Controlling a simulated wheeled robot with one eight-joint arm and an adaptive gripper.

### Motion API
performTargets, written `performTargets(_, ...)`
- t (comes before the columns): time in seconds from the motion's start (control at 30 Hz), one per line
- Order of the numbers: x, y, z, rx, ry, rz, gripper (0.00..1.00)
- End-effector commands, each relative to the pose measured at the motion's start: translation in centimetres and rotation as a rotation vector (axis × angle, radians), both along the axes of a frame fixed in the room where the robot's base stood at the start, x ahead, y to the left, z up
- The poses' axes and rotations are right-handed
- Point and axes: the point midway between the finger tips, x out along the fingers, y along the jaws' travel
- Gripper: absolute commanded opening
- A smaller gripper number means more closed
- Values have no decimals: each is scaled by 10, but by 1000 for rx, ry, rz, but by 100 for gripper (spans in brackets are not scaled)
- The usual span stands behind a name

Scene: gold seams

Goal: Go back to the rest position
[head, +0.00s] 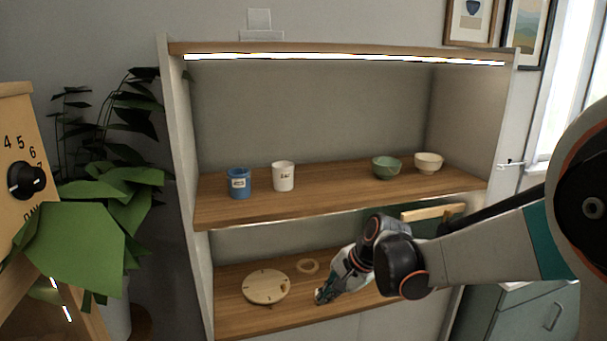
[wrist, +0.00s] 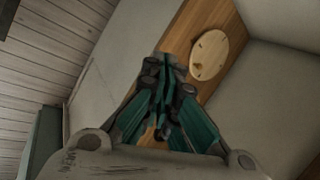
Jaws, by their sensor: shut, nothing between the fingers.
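My gripper (head: 322,295) reaches into the lower part of the shelf unit, low over the lower shelf board (head: 235,318). In the wrist view my gripper (wrist: 165,65) has its fingers together with nothing between them. A round wooden disc (head: 265,287) with small pegs or marks lies on the lower board, left of my gripper. The disc also shows in the wrist view (wrist: 210,55), right of the fingers. My arm hides the right part of the lower shelf.
A blue mug (head: 238,183), a white mug (head: 283,176), a green bowl (head: 386,168) and a cream bowl (head: 428,163) stand on the upper board (head: 330,190) above my gripper. A leafy plant (head: 110,200) and a wooden panel with a dial (head: 27,180) stand at left.

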Motion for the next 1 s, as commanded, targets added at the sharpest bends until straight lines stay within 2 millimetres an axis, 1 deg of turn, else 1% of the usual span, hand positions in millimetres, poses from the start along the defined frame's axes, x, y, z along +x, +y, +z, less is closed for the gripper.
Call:
performTargets(0.03, -12, -7, 13, -27, -28, 21, 0)
performTargets(0.2, -46, -31, 45, -126, -121, 106, 0)
performTargets(0.3, -68, -44, 61, -188, -172, 157, 0)
performTargets(0.5, -114, -69, 84, -316, -267, 264, 0)
performTargets(0.73, -168, -96, 97, -472, -360, 394, 0)
performTargets(0.9, -206, -115, 98, -591, -418, 496, 0)
performTargets(1.0, -225, -124, 96, -656, -446, 551, 0)
